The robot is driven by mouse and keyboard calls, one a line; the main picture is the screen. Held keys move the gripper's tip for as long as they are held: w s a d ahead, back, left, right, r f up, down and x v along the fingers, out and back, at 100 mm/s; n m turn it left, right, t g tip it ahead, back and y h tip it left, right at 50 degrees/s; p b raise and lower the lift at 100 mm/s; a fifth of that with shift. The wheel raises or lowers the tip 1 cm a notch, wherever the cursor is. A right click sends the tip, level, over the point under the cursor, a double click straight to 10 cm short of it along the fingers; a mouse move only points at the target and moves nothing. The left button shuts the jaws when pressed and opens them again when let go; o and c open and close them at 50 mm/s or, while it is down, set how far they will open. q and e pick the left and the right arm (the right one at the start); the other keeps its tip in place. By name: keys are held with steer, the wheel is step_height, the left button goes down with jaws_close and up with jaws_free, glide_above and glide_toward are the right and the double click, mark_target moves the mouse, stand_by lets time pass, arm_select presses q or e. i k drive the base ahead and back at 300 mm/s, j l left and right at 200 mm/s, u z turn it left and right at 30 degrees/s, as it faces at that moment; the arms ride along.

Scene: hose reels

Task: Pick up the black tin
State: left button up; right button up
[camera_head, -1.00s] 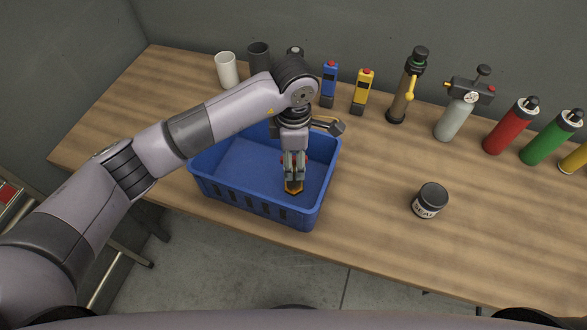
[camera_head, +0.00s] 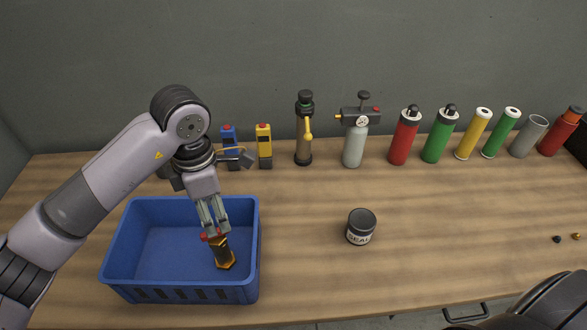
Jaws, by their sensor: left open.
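The black tin (camera_head: 361,227) is a short dark jar with a pale label reading "SEAL". It stands upright on the wooden table, right of the blue crate, with nothing touching it. My left gripper (camera_head: 214,234) points down inside the blue crate (camera_head: 252,250), well left of the tin. Its jaws are open around or just above the top of a black and gold fitting (camera_head: 224,256) in the crate; I cannot tell whether they touch it. My right gripper is out of view.
Along the back stand a blue tester (camera_head: 230,150), a yellow tester (camera_head: 264,147), a pump (camera_head: 304,130), a grey bottle (camera_head: 354,145) and several coloured cylinders. Two small fittings (camera_head: 566,238) lie far right. The table around the tin is clear.

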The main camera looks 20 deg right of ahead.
mark_target(361, 222)
steer(key=z, duration=1.25)
